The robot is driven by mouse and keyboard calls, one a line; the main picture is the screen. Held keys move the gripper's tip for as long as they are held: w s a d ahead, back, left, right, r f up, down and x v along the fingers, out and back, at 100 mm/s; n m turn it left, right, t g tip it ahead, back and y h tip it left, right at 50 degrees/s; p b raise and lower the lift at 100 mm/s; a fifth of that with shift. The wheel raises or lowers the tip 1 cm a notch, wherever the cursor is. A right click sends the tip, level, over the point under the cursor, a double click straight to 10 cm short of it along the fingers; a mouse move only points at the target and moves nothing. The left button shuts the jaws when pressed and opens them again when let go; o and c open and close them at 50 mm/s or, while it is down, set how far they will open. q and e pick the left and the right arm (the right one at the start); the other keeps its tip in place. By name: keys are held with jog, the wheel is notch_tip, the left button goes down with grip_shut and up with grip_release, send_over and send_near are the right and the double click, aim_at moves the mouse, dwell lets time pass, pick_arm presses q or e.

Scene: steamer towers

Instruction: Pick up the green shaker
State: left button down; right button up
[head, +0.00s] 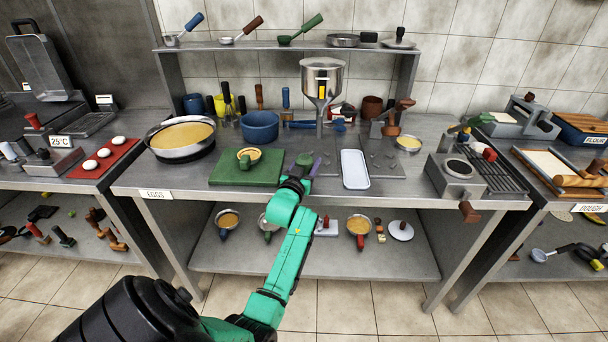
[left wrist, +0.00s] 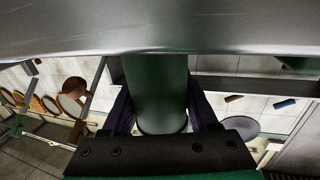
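The green shaker (head: 304,159) shows as a small green top at my left gripper, at the right edge of the green board. In the left wrist view the shaker (left wrist: 158,95) is a green cylinder with its far part cut off by a grey metal surface. My left gripper (head: 304,168) has one dark finger on each side of it. In the left wrist view the fingers of this gripper (left wrist: 162,108) appear to press against both sides, so it looks shut on the shaker. My right gripper is not in view.
The green board (head: 232,174) with a small bowl (head: 249,156) lies left of the gripper. A white tray (head: 355,169) lies close on its right. A steel funnel dispenser (head: 322,80) and a blue pot (head: 260,127) stand behind. The counter's front edge is just below.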

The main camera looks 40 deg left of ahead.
pick_arm(q)
notch_tip(320, 180, up, 10)
jog(key=c, duration=0.7)
grip_release()
jog(key=shift+f, duration=0.1)
grip_shut()
